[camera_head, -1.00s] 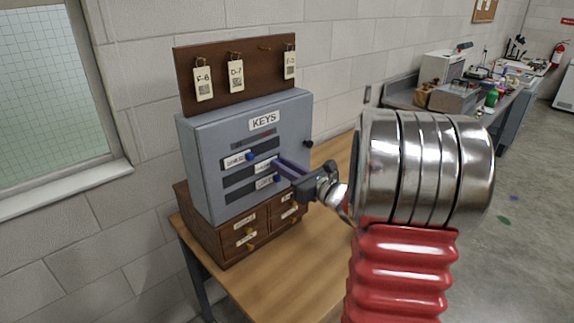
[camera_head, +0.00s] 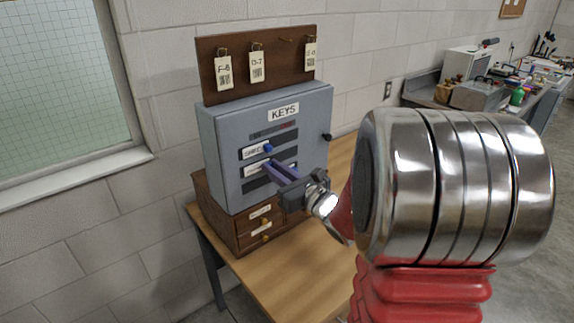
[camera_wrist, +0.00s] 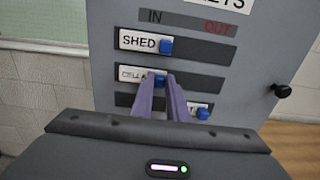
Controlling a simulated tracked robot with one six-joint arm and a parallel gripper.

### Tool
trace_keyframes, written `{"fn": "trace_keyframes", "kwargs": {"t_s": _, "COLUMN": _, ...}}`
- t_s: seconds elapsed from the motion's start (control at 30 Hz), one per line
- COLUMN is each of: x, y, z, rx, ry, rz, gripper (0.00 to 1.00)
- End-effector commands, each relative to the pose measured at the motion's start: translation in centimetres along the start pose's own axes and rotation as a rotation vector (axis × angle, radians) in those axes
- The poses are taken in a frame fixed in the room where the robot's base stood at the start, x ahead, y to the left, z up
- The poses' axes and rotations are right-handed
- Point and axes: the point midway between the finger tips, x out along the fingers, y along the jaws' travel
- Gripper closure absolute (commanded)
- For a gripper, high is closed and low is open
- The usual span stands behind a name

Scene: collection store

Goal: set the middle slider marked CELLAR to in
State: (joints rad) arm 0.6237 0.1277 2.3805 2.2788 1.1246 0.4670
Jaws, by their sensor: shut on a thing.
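The grey key cabinet (camera_head: 222,150) has three slider rows. In the wrist view, the middle slider's white CELLAR plate (camera_wrist: 130,73) sits at the left end of its dark slot, under the IN mark (camera_wrist: 155,16). Its blue knob (camera_wrist: 160,77) is between the fingertips of my gripper (camera_wrist: 160,83), which is shut on it. In the head view, my gripper (camera_head: 272,167) reaches the cabinet front from the right and hides most of that knob. The SHED slider (camera_wrist: 145,41) above is also at left. The bottom slider's knob (camera_wrist: 202,113) is farther right, its plate partly hidden by my fingers.
A red OUT mark (camera_wrist: 217,27) is at the top right of the rows. A black knob (camera_head: 327,137) sticks out at the cabinet's right edge. Wooden drawers (camera_head: 225,221) stand below, on a table (camera_head: 262,280).

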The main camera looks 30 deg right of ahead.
Motion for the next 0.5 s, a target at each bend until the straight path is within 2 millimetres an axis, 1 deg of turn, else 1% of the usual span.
{"fn": "trace_keyframes", "kwargs": {"t_s": 0.03, "x": 0.09, "y": 0.44, "z": 0.04, "rx": -0.001, "ry": -0.001, "rz": 0.010, "gripper": 1.00}}
{"fn": "trace_keyframes", "kwargs": {"t_s": 0.23, "x": 0.11, "y": 0.58, "z": 0.04, "rx": -0.002, "ry": -0.002, "rz": 0.015, "gripper": 1.00}}
{"fn": "trace_keyframes", "kwargs": {"t_s": 0.27, "x": 0.11, "y": 0.60, "z": 0.04, "rx": -0.002, "ry": -0.002, "rz": 0.015, "gripper": 0.85}}
{"fn": "trace_keyframes", "kwargs": {"t_s": 0.5, "x": 0.09, "y": 0.50, "z": 0.03, "rx": -0.002, "ry": -0.001, "rz": 0.013, "gripper": 0.69}}
